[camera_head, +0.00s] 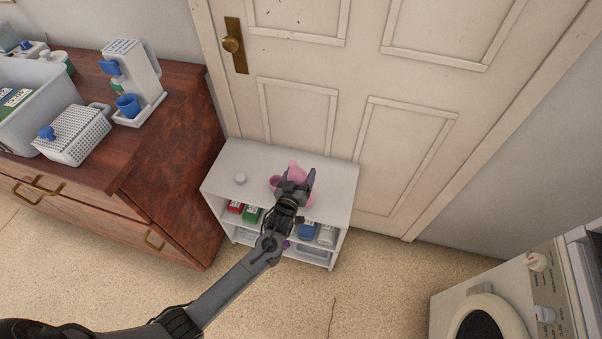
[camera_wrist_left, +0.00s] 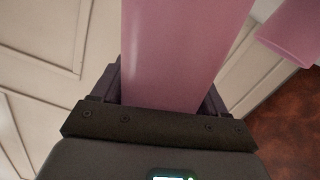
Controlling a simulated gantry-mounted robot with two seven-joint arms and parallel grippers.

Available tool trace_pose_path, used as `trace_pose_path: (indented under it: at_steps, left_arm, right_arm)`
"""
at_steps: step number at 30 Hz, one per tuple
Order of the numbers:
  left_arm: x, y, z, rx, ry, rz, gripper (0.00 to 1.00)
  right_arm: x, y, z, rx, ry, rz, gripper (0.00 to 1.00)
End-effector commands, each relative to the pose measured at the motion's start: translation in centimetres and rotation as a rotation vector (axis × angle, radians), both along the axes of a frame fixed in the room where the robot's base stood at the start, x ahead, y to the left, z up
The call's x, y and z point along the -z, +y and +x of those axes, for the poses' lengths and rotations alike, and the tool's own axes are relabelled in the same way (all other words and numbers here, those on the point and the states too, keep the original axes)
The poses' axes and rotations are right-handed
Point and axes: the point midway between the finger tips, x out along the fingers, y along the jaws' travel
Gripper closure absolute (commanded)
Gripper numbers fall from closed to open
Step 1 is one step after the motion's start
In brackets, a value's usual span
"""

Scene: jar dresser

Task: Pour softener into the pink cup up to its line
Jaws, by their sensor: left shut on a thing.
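My left gripper (camera_head: 296,177) is above the top of the small white shelf. It is shut on a large smooth pink thing, which looks like the softener bottle (camera_head: 293,168); in the left wrist view the bottle (camera_wrist_left: 180,50) fills the space between the fingers. A second, smaller pink thing, seemingly the pink cup (camera_head: 275,183), shows just left of the gripper; it also shows at the upper right of the left wrist view (camera_wrist_left: 293,35). They look close together but apart. The cup's line, its contents and the bottle's mouth are hidden. My right gripper is out of view.
A white round cap (camera_head: 240,178) lies on the left of the white shelf (camera_head: 335,180). Several coloured packs stand on its lower level. A wooden dresser (camera_head: 170,165) with containers is at left, a closed door (camera_head: 350,100) behind, a white machine (camera_head: 500,300) at lower right.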

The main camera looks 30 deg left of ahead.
Motion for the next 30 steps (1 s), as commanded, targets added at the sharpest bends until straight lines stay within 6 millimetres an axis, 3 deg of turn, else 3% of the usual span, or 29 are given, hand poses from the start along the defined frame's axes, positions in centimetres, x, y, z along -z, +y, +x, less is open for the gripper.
trace_pose_path:
  at_steps: [14, 30]
  left_arm:
    - [0.6, 1.3, 0.1, 0.000, 0.011, -0.376, 1.00]
    - [3.1, 0.2, 0.1, 0.001, 0.023, -0.739, 1.00]
  right_arm:
    - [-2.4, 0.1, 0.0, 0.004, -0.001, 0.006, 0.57]
    - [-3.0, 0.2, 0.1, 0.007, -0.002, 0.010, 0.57]
